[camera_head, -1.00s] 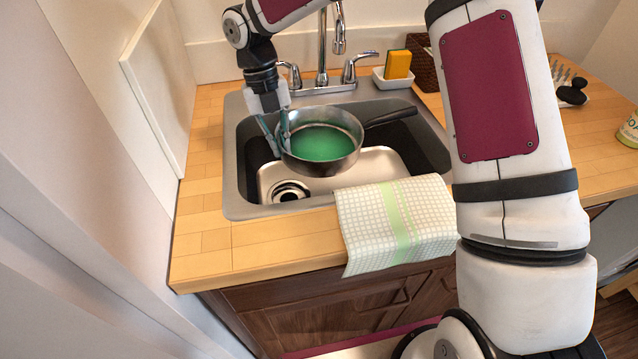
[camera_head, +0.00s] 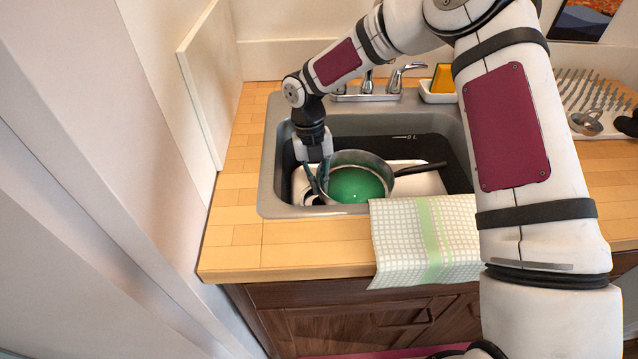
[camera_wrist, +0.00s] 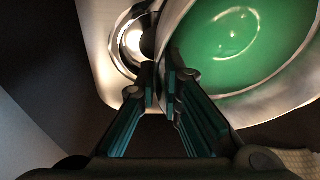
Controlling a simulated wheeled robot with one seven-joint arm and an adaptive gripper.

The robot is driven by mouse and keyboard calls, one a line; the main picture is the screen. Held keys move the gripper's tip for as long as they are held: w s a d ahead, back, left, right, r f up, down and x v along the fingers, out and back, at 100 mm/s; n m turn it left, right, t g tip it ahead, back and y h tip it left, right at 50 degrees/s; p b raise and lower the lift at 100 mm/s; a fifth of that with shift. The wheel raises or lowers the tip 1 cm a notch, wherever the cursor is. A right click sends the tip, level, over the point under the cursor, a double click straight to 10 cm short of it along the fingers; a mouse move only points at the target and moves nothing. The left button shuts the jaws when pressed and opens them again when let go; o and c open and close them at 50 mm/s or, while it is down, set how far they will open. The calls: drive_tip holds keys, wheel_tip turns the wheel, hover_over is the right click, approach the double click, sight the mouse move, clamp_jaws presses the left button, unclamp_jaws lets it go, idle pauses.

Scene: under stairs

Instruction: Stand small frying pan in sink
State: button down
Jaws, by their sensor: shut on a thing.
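The small frying pan (camera_head: 357,184) has a green inside, a grey metal rim and a dark handle that points right. It is down inside the sink (camera_head: 268,186), upright and open side up. Whether its base touches the sink floor cannot be told. My gripper (camera_head: 320,184) reaches down into the left part of the sink and is shut on the pan's left rim.
A checked towel (camera_head: 420,245) hangs over the counter's front edge. The faucet (camera_head: 367,85) and a sponge in a white dish (camera_head: 438,97) stand behind the sink. A dish rack (camera_head: 590,100) is at right. A white wall panel (camera_head: 200,90) borders the left counter.

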drive_tip(key=c, duration=1.7)
unclamp_jaws()
drive_tip(key=shift+f, duration=0.1)
drive_tip(key=v, duration=1.1)
drive_tip(key=s+d+r+m+t+h, duration=0.1)
drive_tip(key=s+d+r+m, duration=0.5)
drive_tip(key=r+m, duration=0.4)
drive_tip(key=s+d+r+m+t, duration=0.2)
drive_tip(key=s+d+r+m, duration=0.55)
drive_tip(key=s+m, duration=0.2)
drive_tip(key=s+d+m, duration=0.1)
drive_tip(key=s+m, duration=0.5)
drive_tip(key=s+d+m+t+y, duration=0.1)
drive_tip(key=s+m, duration=0.5)
drive_tip(key=s+d+m+t+y, duration=0.1)
drive_tip(key=s+d+m, duration=0.1)
drive_tip(key=s+m, duration=0.4)
drive_tip(key=shift+s+f, duration=0.2)
